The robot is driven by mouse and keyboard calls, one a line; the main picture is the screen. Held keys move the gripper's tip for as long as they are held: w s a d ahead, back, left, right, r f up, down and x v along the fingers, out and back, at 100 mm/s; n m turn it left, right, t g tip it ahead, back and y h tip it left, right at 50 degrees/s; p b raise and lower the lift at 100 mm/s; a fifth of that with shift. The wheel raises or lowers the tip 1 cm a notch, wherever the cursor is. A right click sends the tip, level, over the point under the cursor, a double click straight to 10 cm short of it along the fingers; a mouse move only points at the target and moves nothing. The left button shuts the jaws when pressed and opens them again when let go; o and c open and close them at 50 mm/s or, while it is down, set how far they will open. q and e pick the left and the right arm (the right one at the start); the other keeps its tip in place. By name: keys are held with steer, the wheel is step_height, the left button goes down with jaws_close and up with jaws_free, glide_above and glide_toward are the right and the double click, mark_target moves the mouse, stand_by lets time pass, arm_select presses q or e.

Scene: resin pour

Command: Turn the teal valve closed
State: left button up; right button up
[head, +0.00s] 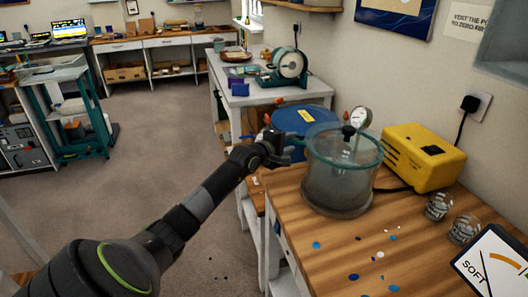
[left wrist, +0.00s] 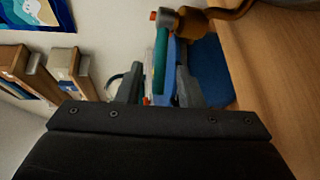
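The pressure pot (head: 338,178), a clear chamber with a teal rim and a dial gauge (head: 361,117) on top, stands on the wooden bench. My left gripper (head: 284,148) is at the pot's left side, by the rim. In the left wrist view, the teal valve handle (left wrist: 161,58) hangs from a brass fitting (left wrist: 188,22) and reaches down between the fingers of my left gripper (left wrist: 157,88). The fingers are apart, with gaps beside the handle. In the head view I cannot make out the handle behind the gripper. My right gripper is not in view.
A yellow pump box (head: 424,157) stands right of the pot. A blue drum (head: 300,117) is behind the gripper. Blue and white spots mark the bench (head: 420,262) in front.

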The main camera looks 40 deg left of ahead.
arm_select(q)
steer(key=s+r, duration=0.2)
steer(key=s, duration=1.1)
steer(key=shift+a+r, duration=0.25)
steer(key=shift+a, duration=0.15)
steer(key=shift+s, duration=0.1)
